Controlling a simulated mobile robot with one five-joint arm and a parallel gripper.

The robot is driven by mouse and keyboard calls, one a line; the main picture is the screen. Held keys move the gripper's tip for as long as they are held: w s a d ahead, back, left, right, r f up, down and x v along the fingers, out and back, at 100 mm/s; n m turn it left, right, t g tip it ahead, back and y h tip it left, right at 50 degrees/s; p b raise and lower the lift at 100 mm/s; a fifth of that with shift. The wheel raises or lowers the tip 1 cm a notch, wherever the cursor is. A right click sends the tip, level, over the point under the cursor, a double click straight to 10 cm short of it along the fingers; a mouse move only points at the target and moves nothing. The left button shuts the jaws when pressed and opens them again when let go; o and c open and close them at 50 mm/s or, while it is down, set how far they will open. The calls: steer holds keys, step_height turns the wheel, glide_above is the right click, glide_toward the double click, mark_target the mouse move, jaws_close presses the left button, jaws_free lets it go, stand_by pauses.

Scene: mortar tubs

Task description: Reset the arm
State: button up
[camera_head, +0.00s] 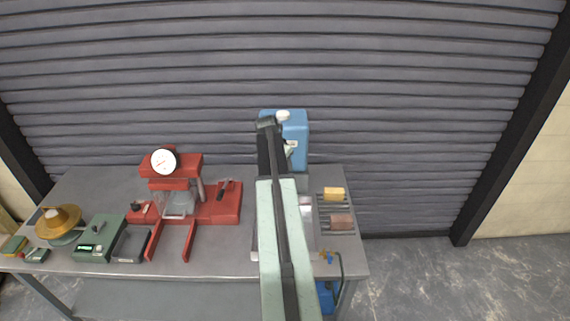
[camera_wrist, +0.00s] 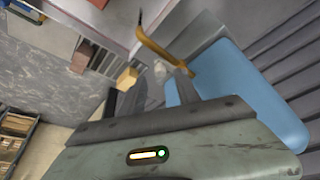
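My arm (camera_head: 277,210) reaches straight out over the grey table, its end at the blue box-shaped container at the back. In the head view the arm hides my gripper's fingers. In the wrist view my gripper (camera_wrist: 158,82) shows two grey fingers standing apart, with no object held between them. The blue container (camera_head: 298,132) stands by the shutter. It also shows in the wrist view (camera_wrist: 250,100), just right of the fingers. A curved yellow piece (camera_wrist: 160,50) lies beyond the fingertips; I cannot tell if it touches them.
The table (camera_head: 100,185) carries a red press with a dial (camera_head: 163,161), a green scale-like device (camera_head: 95,238) and a brass bowl (camera_head: 58,222) at left. A rack (camera_head: 325,213) at right holds a yellow block (camera_head: 334,193) and a reddish block (camera_head: 341,221). A ribbed shutter (camera_head: 430,110) stands behind.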

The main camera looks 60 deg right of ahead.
steer(key=p+v, duration=0.2)
steer(key=v, duration=0.2)
steer(key=shift+a+r+p, duration=0.15)
steer(key=shift+r+p, duration=0.1)
steer(key=shift+p, duration=0.15)
steer(key=w+a+f+n+y+b, duration=0.1)
steer(key=w+a+f+n+b, duration=0.25)
steer(key=a, duration=0.75)
steer(key=w+a+f+n+y+b, duration=0.1)
steer(key=w+a+f+n+b, duration=0.3)
steer(key=a, duration=0.7)
steer(key=w+a+f+n+b, duration=0.25)
steer(key=w+a+f, duration=0.2)
steer(key=a, duration=0.55)
steer(key=s+a+f+n+b, duration=0.1)
steer(key=a+f+n+b, duration=0.1)
steer(key=a, duration=0.7)
steer(key=s+a+f+n+y+b, duration=0.1)
steer(key=s+a+f+n+b, duration=0.1)
steer(key=a, duration=0.7)
steer(key=s+a+f+n+y+b, duration=0.1)
steer(key=s+a+f+n+b, duration=0.1)
steer(key=a, duration=0.8)
steer(key=shift+s+f+n+b, duration=0.25)
steer(key=shift+f+n+b, duration=0.6)
steer(key=shift+n+b, duration=0.15)
steer(key=shift+a, duration=0.1)
